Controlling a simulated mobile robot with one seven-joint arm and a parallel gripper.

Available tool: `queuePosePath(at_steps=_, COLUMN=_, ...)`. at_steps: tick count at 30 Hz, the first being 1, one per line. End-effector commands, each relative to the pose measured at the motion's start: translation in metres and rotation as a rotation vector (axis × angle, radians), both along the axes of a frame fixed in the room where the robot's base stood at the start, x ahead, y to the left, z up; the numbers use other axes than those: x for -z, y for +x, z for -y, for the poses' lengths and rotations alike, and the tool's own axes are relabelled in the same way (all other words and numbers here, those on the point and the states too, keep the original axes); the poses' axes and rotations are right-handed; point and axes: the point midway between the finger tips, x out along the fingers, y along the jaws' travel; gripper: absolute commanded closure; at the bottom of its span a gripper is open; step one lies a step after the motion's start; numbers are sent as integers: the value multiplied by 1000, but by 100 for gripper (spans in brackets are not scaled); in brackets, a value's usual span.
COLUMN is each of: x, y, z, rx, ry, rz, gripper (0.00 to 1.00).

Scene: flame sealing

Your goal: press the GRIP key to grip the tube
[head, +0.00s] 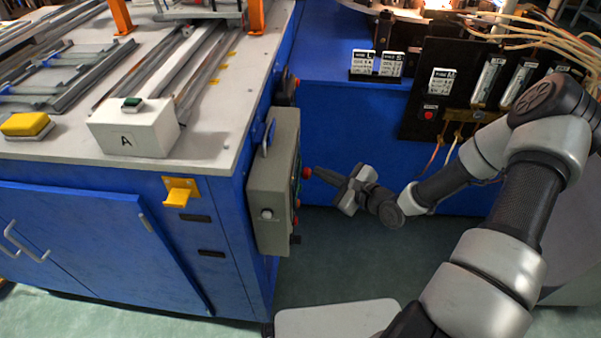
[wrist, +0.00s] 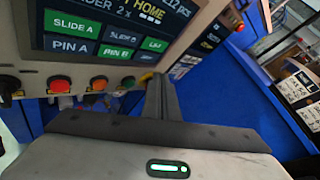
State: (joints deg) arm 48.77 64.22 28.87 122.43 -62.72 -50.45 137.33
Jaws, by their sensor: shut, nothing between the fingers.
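A grey control box (head: 268,185) hangs on the side of the blue cabinet. In the head view its key face is turned almost edge-on. In the wrist view its dark screen (wrist: 75,14) shows green keys reading SLIDE A (wrist: 75,24) and PIN B (wrist: 117,52), and a dark key reading PIN A (wrist: 70,46). I cannot make out a key labelled GRIP. My gripper (head: 316,172) is shut and empty, pointing at the box's face. In the wrist view its fingers (wrist: 160,82) stand just below and right of the screen. Contact cannot be told. No tube can be made out.
A black panel (head: 420,110) stands behind my arm.

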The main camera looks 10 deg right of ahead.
Motion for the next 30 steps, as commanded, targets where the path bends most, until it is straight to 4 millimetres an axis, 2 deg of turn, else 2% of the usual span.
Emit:
queuePosePath(at_steps=7, x=0, y=3, z=-16, rx=0, ry=0, rz=-2, gripper=100)
queuePosePath(at_steps=30, x=0, y=3, z=-17, rx=0, ry=0, rz=-2, gripper=100)
